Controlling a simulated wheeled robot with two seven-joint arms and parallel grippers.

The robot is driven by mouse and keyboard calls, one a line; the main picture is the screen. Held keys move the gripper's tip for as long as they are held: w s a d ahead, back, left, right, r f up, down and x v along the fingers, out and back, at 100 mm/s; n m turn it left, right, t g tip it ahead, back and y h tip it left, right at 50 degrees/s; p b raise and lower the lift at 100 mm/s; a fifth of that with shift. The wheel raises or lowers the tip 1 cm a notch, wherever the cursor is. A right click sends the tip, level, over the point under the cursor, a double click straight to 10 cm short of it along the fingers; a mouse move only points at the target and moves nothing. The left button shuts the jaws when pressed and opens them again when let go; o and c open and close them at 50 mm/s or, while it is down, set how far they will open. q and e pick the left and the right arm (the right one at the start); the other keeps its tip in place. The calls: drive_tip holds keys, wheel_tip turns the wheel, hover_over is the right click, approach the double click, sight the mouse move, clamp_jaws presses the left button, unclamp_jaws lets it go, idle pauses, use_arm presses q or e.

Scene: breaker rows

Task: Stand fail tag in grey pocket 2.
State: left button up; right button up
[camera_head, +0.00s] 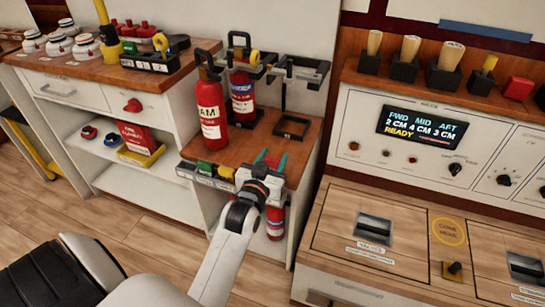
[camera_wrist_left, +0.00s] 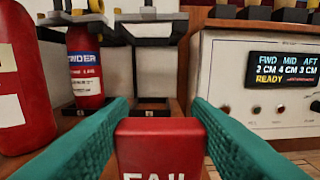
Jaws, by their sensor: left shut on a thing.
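The fail tag (camera_wrist_left: 160,148) is a red block with white "FAIL" lettering, cut off by the bottom edge of the left wrist view. My left gripper (camera_head: 270,162) is shut on it, with a teal finger on each side. In the head view the gripper is over the front edge of the small wooden-topped cabinet. I cannot tell which pocket is grey pocket 2. My right gripper is not in view.
Red extinguishers (camera_head: 211,103) stand behind and left of the gripper, near black frame holders (camera_head: 292,128). A console with a lit display (camera_head: 418,127) is at the right. Another rack (camera_head: 155,62) sits on the left counter. Bare wood (camera_head: 262,140) lies behind the gripper.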

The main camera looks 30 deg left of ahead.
sight(272, 168)
use_arm(q)
wheel_tip(272, 168, down, 3)
drive_tip(key=shift+f+b, duration=0.1)
drive_tip(key=shift+b, duration=0.75)
drive_tip(key=shift+f+b, duration=0.3)
drive_tip(key=shift+f, duration=0.2)
drive_tip(key=shift+f+b, duration=0.5)
drive_tip(key=shift+f, duration=0.4)
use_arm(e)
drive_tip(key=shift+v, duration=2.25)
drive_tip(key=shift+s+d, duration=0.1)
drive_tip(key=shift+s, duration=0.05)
use_arm(q)
drive_tip(key=shift+r+p, duration=0.1)
drive_tip(key=shift+p, duration=0.5)
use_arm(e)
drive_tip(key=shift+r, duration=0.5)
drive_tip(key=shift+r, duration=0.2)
use_arm(q)
drive_tip(key=shift+p, duration=0.35)
